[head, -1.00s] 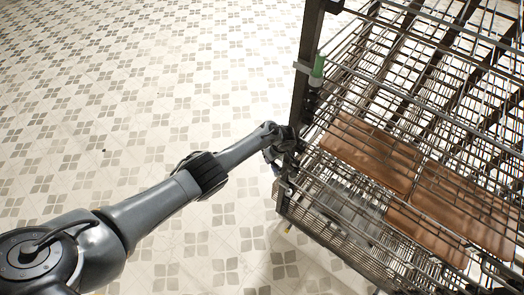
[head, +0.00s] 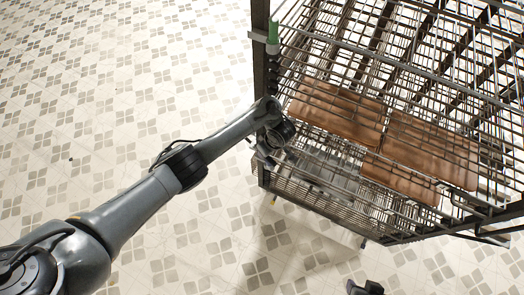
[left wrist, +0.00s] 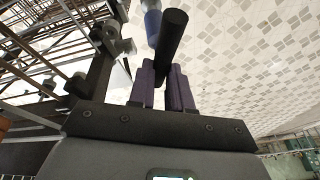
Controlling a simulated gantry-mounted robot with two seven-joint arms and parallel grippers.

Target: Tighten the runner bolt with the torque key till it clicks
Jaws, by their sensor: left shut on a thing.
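My left gripper (left wrist: 163,88) is shut on a black cylindrical handle (left wrist: 172,35), which I take to be the torque key; the handle sticks out beyond the purple fingers. A blue-grey cylinder (left wrist: 153,25) shows beside the handle; I cannot tell whether they touch. In the head view my left gripper (head: 272,150) is at the rack's near-left corner post, partly hidden by its own wrist. The runner bolt cannot be made out. A dark shape at the bottom edge of the head view looks like the tip of my right gripper (head: 365,288), mostly cut off.
The wire rack (head: 400,235) fills the right of the head view, with brown curved boards (head: 335,110) lying inside. A green-handled item (head: 273,35) is at the corner post. Metal brackets (left wrist: 112,40) stand close left of my gripper. The patterned floor (head: 110,90) is clear.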

